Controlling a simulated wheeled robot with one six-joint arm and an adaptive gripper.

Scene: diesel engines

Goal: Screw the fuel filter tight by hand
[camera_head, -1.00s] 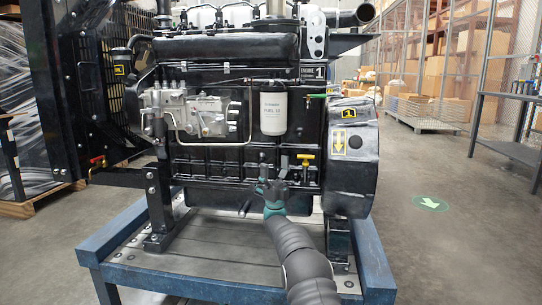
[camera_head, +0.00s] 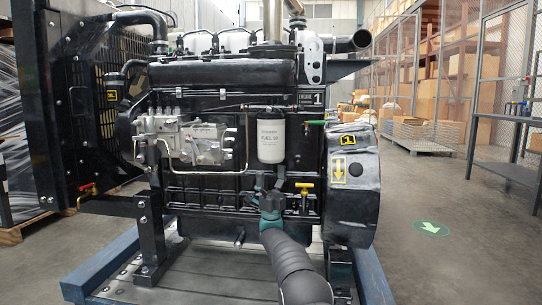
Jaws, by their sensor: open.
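The fuel filter (camera_head: 271,140) is a white upright cylinder with dark lettering. It hangs on the side of the black engine (camera_head: 220,75), right of the silver injection pump (camera_head: 190,138). My gripper (camera_head: 268,182) is dark with teal parts and points up just below the filter's lower end. Its fingers are small and dark against the black block. It looks open, and nothing shows between the fingers. A gap remains between the fingertips and the filter's underside, though its depth is hard to judge.
A thin metal pipe (camera_head: 222,172) runs left of the filter. The blue stand (camera_head: 370,275) carries the engine. Open floor lies to the right.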

